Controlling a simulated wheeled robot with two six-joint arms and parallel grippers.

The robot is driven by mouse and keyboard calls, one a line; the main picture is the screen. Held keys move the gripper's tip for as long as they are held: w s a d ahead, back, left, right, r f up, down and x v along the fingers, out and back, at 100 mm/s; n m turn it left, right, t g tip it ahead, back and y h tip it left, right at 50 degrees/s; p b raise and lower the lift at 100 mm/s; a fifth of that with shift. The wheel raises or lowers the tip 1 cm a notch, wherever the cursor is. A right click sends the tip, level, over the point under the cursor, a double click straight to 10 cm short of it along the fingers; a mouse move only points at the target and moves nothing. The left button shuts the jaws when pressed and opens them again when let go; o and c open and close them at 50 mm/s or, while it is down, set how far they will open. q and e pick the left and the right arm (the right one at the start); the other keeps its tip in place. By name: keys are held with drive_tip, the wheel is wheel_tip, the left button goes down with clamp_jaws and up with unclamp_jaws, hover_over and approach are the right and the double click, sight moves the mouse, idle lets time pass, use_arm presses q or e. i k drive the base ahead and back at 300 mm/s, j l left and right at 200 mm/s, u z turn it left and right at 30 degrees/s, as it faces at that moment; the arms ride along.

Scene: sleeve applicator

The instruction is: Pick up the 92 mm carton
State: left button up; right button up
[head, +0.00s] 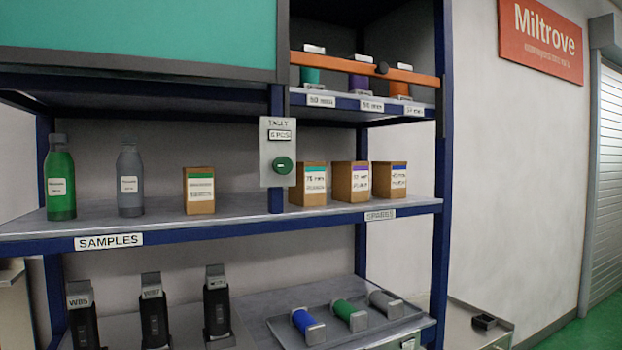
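Three small brown cartons stand upright on the middle shelf (250,228) above the SPARES label: one with a teal-banded label (308,194), one with a purple-banded label (350,193) and one with a blue-banded label (389,191). Another carton with a green-banded label (199,205) stands apart to the left, on the SAMPLES side. The printing on the cartons is too small to tell surely which one reads 92 mm. Neither of my grippers is in the head view.
A green bottle (60,185) and a grey bottle (130,185) stand left. A TALLY plate (278,152) hangs on the middle post, between the cartons. An orange bar (350,66) crosses the upper shelf. Black devices (153,315) and a tray (285,325) of rolls sit below.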

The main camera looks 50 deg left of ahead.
sight(350, 180)
drive_tip(key=u, duration=1.35)
